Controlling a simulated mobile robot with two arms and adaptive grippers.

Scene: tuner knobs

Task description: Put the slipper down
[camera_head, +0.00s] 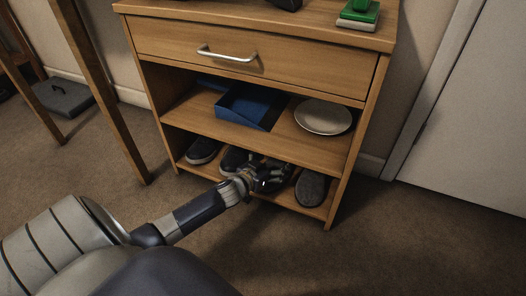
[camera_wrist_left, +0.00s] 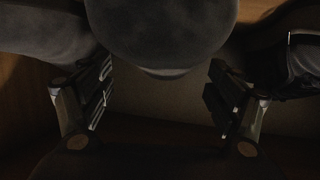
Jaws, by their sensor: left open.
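The grey slipper (camera_head: 311,188) lies at the right end of the cabinet's bottom shelf (camera_head: 300,208). My left gripper (camera_head: 273,181) reaches into the bottom shelf, just left of this slipper, and partly hides the footwear behind it. In the left wrist view, the gripper (camera_wrist_left: 162,100) is open, its two fingers spread apart. A rounded grey slipper end (camera_wrist_left: 165,35) shows at the top centre, beyond and between the fingers, not gripped. I cannot tell for sure which slipper in the head view this is. My right gripper is not in view.
Dark shoes (camera_head: 203,150) stand further left on the bottom shelf. The middle shelf holds a blue tray (camera_head: 247,106) and a plate (camera_head: 323,117). Cabinet side panels bound the shelf. Carpet in front (camera_head: 400,250) is clear. Wooden legs (camera_head: 100,90) stand left.

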